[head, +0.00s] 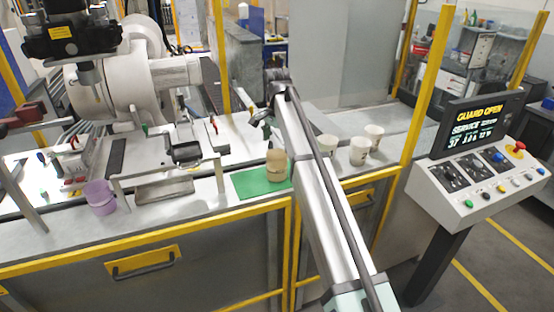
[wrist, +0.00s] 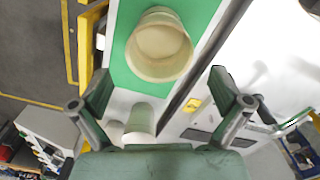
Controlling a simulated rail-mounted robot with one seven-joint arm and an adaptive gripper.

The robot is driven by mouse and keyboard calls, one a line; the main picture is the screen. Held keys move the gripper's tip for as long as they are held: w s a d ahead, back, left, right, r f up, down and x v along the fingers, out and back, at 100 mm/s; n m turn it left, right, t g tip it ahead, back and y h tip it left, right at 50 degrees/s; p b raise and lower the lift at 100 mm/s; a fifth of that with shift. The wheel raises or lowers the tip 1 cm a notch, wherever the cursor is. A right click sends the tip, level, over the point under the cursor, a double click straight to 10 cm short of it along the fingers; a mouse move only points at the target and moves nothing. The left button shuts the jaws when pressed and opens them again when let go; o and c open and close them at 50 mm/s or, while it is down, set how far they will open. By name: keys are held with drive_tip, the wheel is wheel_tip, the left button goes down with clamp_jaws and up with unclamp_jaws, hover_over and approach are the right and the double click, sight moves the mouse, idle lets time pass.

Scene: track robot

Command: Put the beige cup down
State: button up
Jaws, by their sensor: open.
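The beige cup (head: 277,165) stands upright on the green mat (head: 247,184) on the bench. In the wrist view I look into the open mouth of the beige cup (wrist: 158,46), with the green mat (wrist: 122,66) around it. My gripper (wrist: 160,76) is open, its two fingers spread wide with nothing held between them. The cup shows just beyond the fingertips, with no clear contact. In the head view my gripper (head: 262,117) is small and dark, above the cup and partly hidden by my arm.
Several pale cups (head: 359,151) stand right of the mat, partly behind my arm. A purple cup (head: 100,198) stands at the left by a metal rail (head: 165,169). A yellow post (head: 428,85) and control panel (head: 485,185) are at the right. Machinery fills the back left.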

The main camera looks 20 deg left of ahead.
drive_tip(key=shift+r+b, duration=0.35)
drive_tip(key=shift+r, duration=1.55)
